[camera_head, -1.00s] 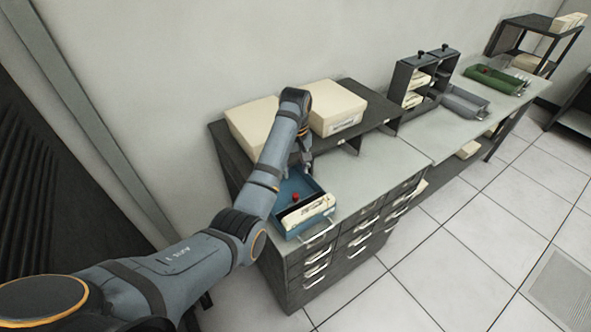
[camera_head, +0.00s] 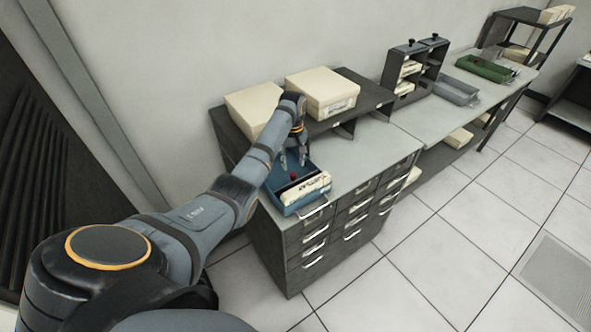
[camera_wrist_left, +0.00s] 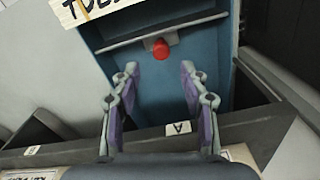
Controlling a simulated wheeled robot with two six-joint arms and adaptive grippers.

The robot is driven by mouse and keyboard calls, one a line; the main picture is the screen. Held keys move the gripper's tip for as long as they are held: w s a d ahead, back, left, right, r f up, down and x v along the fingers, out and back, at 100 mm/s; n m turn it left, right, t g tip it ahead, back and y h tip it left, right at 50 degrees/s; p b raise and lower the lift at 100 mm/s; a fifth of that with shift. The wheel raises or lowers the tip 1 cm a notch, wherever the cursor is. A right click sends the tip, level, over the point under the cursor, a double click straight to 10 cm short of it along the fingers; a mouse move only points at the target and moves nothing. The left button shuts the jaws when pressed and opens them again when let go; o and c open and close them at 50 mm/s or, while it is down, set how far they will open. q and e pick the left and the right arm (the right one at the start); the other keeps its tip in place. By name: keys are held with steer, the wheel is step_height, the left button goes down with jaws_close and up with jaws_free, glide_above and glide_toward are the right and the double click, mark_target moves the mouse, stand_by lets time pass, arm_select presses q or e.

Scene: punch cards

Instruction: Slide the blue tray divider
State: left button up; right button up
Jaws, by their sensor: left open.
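The blue tray (camera_head: 288,209) sits on the near end of the grey cabinet top, with a stack of cream cards (camera_head: 306,188) at its front. Its divider is a thin dark plate with a red knob (camera_head: 293,176) behind the cards. In the left wrist view the divider (camera_wrist_left: 125,42) crosses the tray (camera_wrist_left: 205,50), and the red knob (camera_wrist_left: 161,48) lies just beyond the fingertips, between their lines. My left gripper (camera_head: 292,165) is open and empty over the back of the tray; it also shows in the wrist view (camera_wrist_left: 160,75). My right gripper is not in view.
Two cream boxes (camera_head: 322,93) stand on the dark shelf (camera_head: 352,112) behind the tray. The cabinet top (camera_head: 365,150) right of the tray is clear. Farther right are a dark card rack (camera_head: 411,68), a grey tray (camera_head: 456,91) and a green tray (camera_head: 486,69).

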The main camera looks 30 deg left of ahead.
mark_target(293, 174)
arm_select(q)
steer(key=f, duration=0.3)
steer(key=shift+s+d+f, duration=0.25)
steer(key=shift+s+f, duration=0.1)
steer(key=shift+f, duration=0.4)
steer(key=shift+w+a+f, duration=0.1)
steer(key=shift+w+f, duration=0.05)
steer(key=shift+c, duration=0.8)
steer(key=c, duration=0.7)
jaws_close()
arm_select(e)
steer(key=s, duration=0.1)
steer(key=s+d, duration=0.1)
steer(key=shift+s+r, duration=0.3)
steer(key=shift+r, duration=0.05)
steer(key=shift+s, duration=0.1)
